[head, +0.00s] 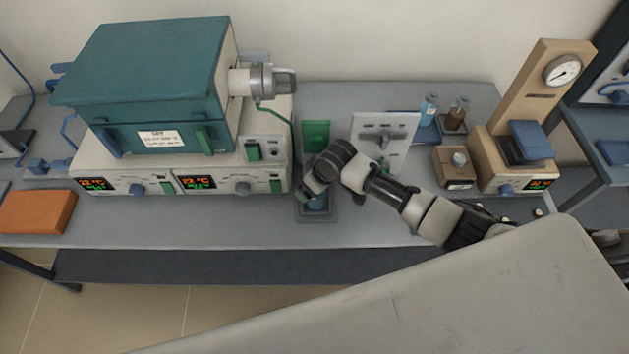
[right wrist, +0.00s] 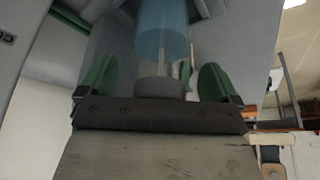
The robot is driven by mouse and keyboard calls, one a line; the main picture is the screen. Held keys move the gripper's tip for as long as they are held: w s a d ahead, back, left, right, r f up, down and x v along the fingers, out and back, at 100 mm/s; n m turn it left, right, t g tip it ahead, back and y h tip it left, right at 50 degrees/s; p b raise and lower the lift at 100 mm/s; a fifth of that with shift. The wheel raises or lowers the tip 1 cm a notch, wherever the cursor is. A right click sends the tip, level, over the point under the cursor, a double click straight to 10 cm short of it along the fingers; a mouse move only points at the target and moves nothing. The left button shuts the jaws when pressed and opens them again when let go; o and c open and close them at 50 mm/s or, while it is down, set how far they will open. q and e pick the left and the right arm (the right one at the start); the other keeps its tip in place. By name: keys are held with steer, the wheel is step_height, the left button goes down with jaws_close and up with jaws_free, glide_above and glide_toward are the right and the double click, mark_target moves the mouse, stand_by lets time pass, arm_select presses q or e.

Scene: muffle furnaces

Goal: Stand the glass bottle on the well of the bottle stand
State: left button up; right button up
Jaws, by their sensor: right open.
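The glass bottle (head: 316,202), with blue contents, shows just below my right gripper (head: 312,188) in the head view. It is upright over the dark square bottle stand (head: 318,216) near the front of the bench; the arm hides its top. In the right wrist view the blue bottle (right wrist: 162,35) lies between the two green fingers of the right gripper (right wrist: 157,85), which are apart with gaps on both sides. Whether the bottle's base is seated in the well is hidden. My left gripper is not in view.
A teal furnace (head: 165,90) on a white control base stands left of the stand. A white panel (head: 383,135) stands behind my right arm. Blue and brown bottles (head: 456,115) are at the back. A beige gauge device (head: 515,160) stands right.

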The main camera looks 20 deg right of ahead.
steer(key=v, duration=1.1)
steer(key=shift+b, duration=0.3)
steer(key=shift+a, duration=0.1)
